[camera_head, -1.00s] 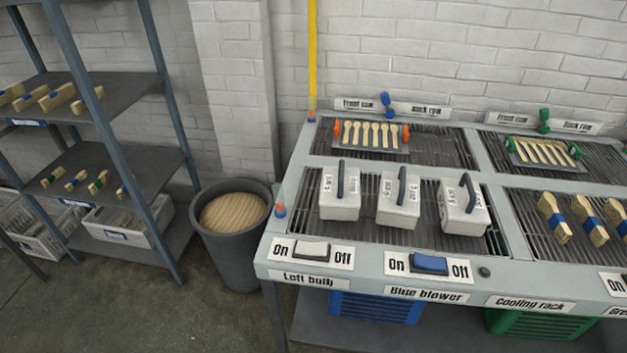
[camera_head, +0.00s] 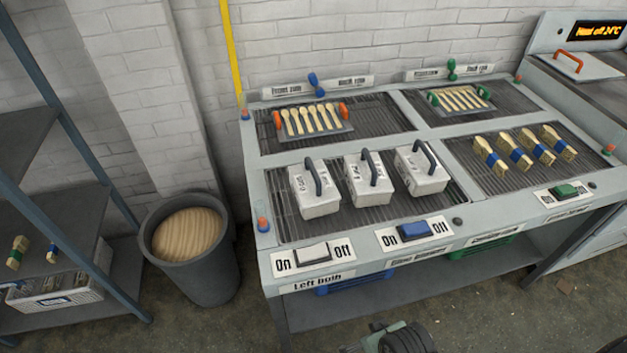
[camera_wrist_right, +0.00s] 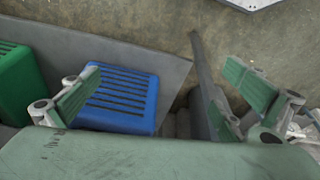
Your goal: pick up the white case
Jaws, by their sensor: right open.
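Three white cases with dark handles stand in a row on the front left rack in the head view: a left one (camera_head: 318,201), a middle one (camera_head: 368,189) and a right one (camera_head: 424,182). Their front labels are too small to read surely. My right gripper (camera_wrist_right: 163,72) is open and empty in the right wrist view, its green-padded fingers wide apart above a blue crate and the floor. No case shows in that view. A dark piece of my arm shows at the bottom edge of the head view. My left gripper is not in view.
The grey rack table (camera_head: 350,262) has On/Off switches along its front edge. Spoon trays lie behind the cases, and wooden bundles (camera_head: 489,153) lie to their right. A dark bin (camera_head: 205,268) and a shelf stand at left. The blue crate (camera_wrist_right: 125,85) sits low under the table.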

